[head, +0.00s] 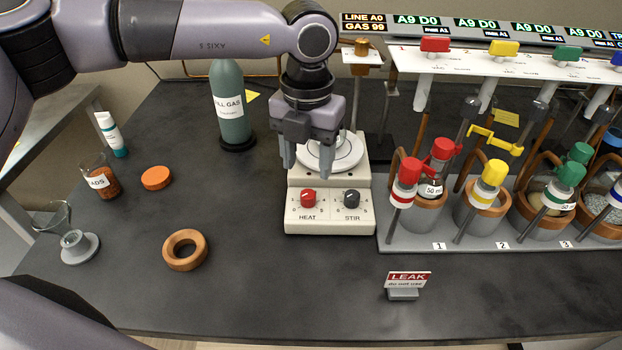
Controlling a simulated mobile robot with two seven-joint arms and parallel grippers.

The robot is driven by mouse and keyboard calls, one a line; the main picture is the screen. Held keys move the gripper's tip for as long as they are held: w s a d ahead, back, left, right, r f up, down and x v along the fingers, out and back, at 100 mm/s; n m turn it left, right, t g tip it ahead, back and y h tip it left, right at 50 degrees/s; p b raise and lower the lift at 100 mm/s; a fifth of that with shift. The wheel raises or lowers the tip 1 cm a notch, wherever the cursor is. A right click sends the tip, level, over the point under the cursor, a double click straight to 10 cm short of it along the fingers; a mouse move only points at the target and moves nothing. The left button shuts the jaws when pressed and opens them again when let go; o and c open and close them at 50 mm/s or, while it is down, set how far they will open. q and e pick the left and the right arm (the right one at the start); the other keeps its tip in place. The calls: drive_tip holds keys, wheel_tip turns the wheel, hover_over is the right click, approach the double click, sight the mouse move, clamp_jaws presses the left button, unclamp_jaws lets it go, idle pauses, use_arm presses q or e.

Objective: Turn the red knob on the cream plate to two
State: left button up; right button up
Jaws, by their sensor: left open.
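The cream plate (330,226) is a hotplate stirrer on the dark bench, with a round white top partly hidden by my left gripper. Its red knob (308,197) sits on the left of the sloped front panel, above the label HEAT. A dark grey knob (351,198) sits to its right, above STIR. The number marks around the red knob are too small to read. My left gripper (312,172) is open and empty, pointing down over the plate, its fingers above and behind the red knob and apart from it. My right gripper is not in view.
A rack (470,240) with several capped flasks stands close on the right. A gas bottle (230,105) stands behind left. A LEAK sign (407,282) stands in front right. A cork ring (185,250) and orange lid (156,178) lie left. Bench directly before the plate is clear.

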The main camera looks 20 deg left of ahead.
sight(308, 192)
use_arm(q)
drive_tip(key=shift+s+f+p, duration=0.1)
drive_tip(key=shift+f+p, duration=0.35)
drive_tip(key=shift+f, duration=2.75)
clamp_jaws()
